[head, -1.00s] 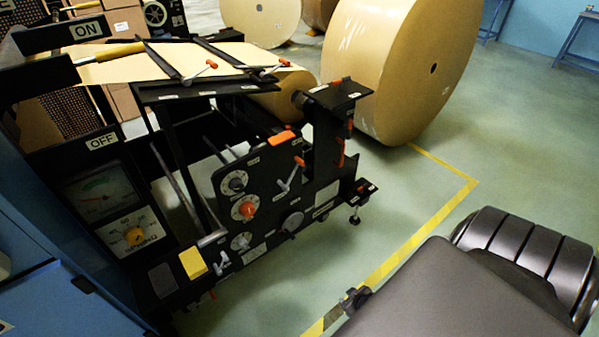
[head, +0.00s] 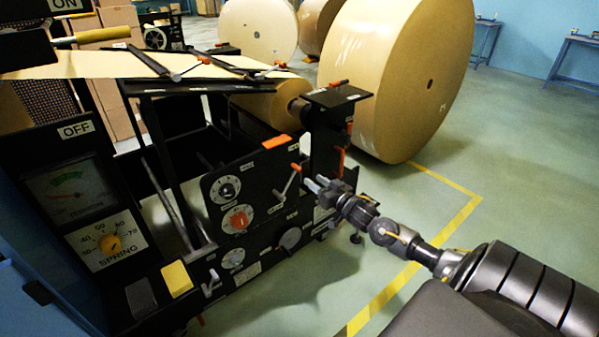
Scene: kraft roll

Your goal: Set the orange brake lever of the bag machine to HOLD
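The black machine's side panel (head: 262,185) carries a slanted silver lever (head: 286,188) with an orange tip, right of the dials. I take this to be the brake lever; its labels are too small to read. An upright orange handle (head: 341,161) also shows on the post to the right. My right gripper (head: 314,183) comes in from the right and points at the panel, just right of the silver lever. Its two fingertips look apart, with nothing visible between them. It appears clear of the lever. My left gripper is out of view.
An orange-red knob (head: 237,219) and dials sit left of the lever. An orange block (head: 275,141) tops the panel. A large kraft roll (head: 385,80) stands behind. A yellow floor line (head: 440,230) runs right of the machine over open floor.

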